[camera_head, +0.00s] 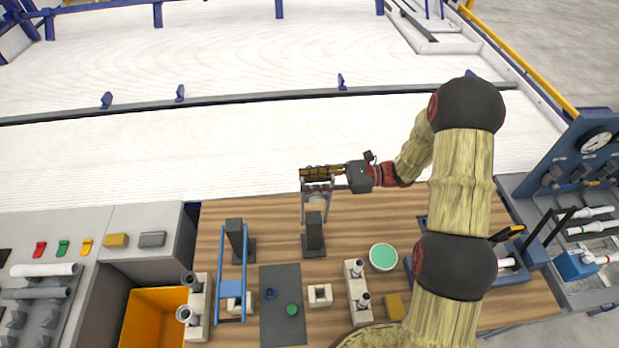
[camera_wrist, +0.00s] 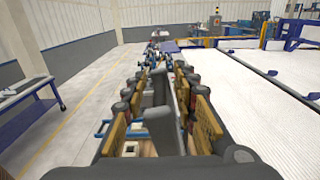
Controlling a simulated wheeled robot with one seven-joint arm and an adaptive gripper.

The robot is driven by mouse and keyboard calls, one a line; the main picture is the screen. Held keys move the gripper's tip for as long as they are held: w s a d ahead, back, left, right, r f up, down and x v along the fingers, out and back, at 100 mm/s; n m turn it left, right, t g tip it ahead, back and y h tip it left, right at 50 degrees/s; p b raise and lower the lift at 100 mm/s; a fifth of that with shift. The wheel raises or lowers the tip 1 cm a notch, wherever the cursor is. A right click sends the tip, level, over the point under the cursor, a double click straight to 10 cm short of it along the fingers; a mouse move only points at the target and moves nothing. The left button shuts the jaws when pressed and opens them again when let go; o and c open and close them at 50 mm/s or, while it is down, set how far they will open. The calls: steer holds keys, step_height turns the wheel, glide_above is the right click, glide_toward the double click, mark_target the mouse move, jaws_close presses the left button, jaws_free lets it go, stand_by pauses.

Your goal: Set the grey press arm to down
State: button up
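The grey press arm (camera_head: 303,207) is a light grey frame at the dark post (camera_head: 314,232) in the middle of the table in the head view. It stands raised, with its crossbar end at the far side, up beside my fingers. My gripper (camera_head: 318,172) reaches in from the right, level, at the top of this frame. In the wrist view my gripper (camera_wrist: 165,88) has its tan-padded fingers apart, with grey and dark parts showing between them. Whether the fingers touch the press arm is unclear.
A blue press frame (camera_head: 220,272) stands left of the grey one at another dark post. A dark mat (camera_head: 280,318), a green-topped round dish (camera_head: 383,257) and pipe fittings (camera_head: 358,285) lie nearer. An orange bin (camera_head: 155,318) is at left. The white conveyor (camera_head: 250,155) beyond is clear.

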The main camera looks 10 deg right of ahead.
steer(key=shift+a, duration=0.1)
steer(key=shift+c, duration=0.8)
jaws_close()
